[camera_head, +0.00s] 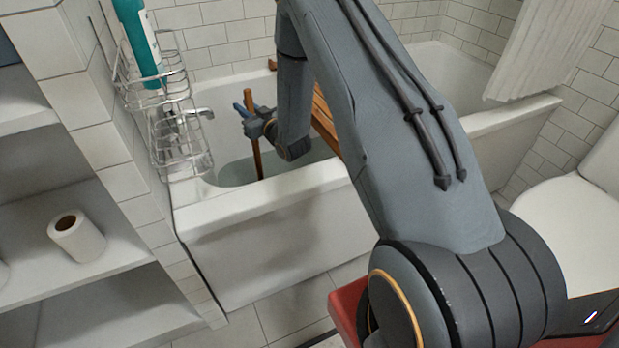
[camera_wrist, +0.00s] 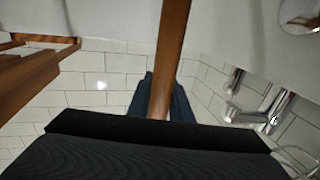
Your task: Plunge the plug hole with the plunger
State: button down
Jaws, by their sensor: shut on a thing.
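My gripper (camera_head: 258,124) is over the bathtub (camera_head: 262,230), shut on the brown handle of the plunger (camera_head: 257,160). The handle stands close to upright, with its top above the jaws and its lower part going down behind the tub's front rim. The plunger's cup is hidden in both views. In the wrist view the handle (camera_wrist: 171,45) runs from the top edge down to the jaws (camera_wrist: 162,100). A round metal fitting (camera_wrist: 299,14) shows at that view's top right corner; I cannot tell whether it is the plug hole or an overflow.
A wire rack (camera_head: 172,115) with a teal bottle (camera_head: 139,40) hangs at the tub's left end, near the tap (camera_head: 200,112). A slatted wooden bath tray (camera_head: 324,120) lies across the tub behind my arm. A toilet (camera_head: 565,220) is at right, shelves at left.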

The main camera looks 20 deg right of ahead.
notch_tip(320, 180, down, 2)
jog(key=shift+f+b, duration=0.15)
jog(key=shift+b, duration=0.4)
